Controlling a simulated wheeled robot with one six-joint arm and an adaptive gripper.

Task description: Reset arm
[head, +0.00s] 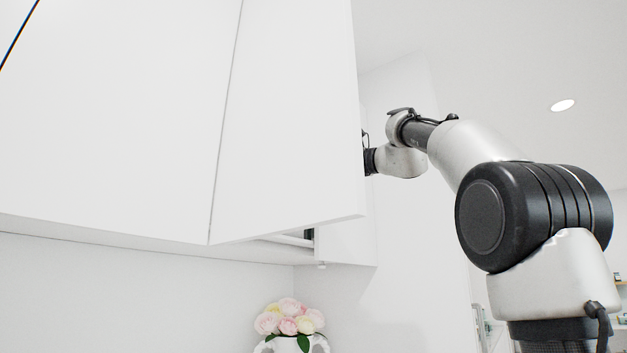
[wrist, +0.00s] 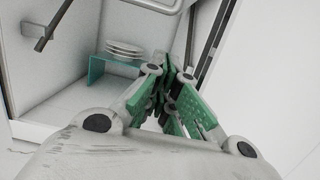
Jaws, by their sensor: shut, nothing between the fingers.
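My arm reaches up from the right side of the head view to a white wall cabinet. The cabinet door (head: 290,120) stands partly open toward me. My gripper is hidden behind the door's edge in the head view. In the wrist view my gripper (wrist: 176,62) has green-padded fingers that are shut and empty. The fingers point into the open cabinet, near its right side.
In the wrist view, stacked white plates (wrist: 124,48) sit on a teal shelf stand (wrist: 103,70) inside the cabinet. In the head view, a white vase of pink and cream flowers (head: 290,318) stands below. Open space lies right of the door.

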